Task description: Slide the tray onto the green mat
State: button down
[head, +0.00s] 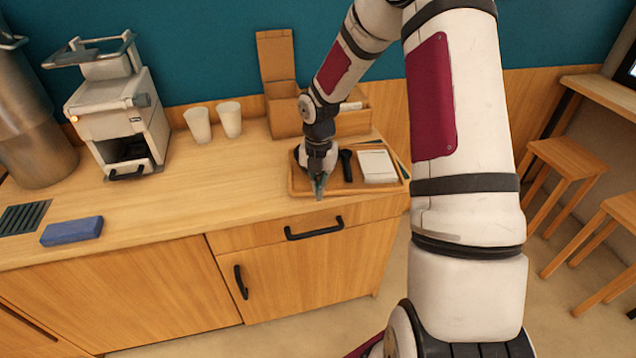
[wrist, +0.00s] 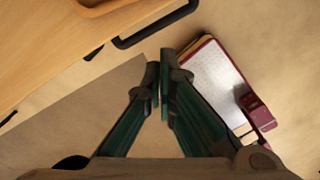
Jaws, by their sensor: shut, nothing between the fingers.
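The wooden tray (head: 382,188) lies near the right end of the counter, with a white pad, a dark object and a light round item partly hidden by my gripper on it. A dark green strip (head: 401,168), which looks like the mat's edge, shows along the tray's right side; the rest is hidden. My gripper (head: 319,192) points down at the tray's front side, fingers together and empty. In the wrist view its fingertips (wrist: 162,82) are closed against floor background, with a tray corner (wrist: 92,10) at the upper left. I cannot tell whether they touch the tray.
Two cups (head: 213,121), a coffee machine (head: 122,115) and a blue cloth block (head: 72,231) are to the left. A black drawer handle (head: 314,229) sticks out below. Counter left of the tray is clear.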

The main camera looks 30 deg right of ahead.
notch_tip(320, 180, down, 7)
jog(key=w+d, duration=0.2)
jog(key=shift+w+d+p, duration=0.35)
jog(key=shift+w+d, duration=0.05)
jog(key=shift+w+d+f+b, duration=0.1)
jog(key=shift+w+d+b, duration=0.75)
jog(key=shift+w+d, duration=0.15)
jog(key=shift+a, duration=0.15)
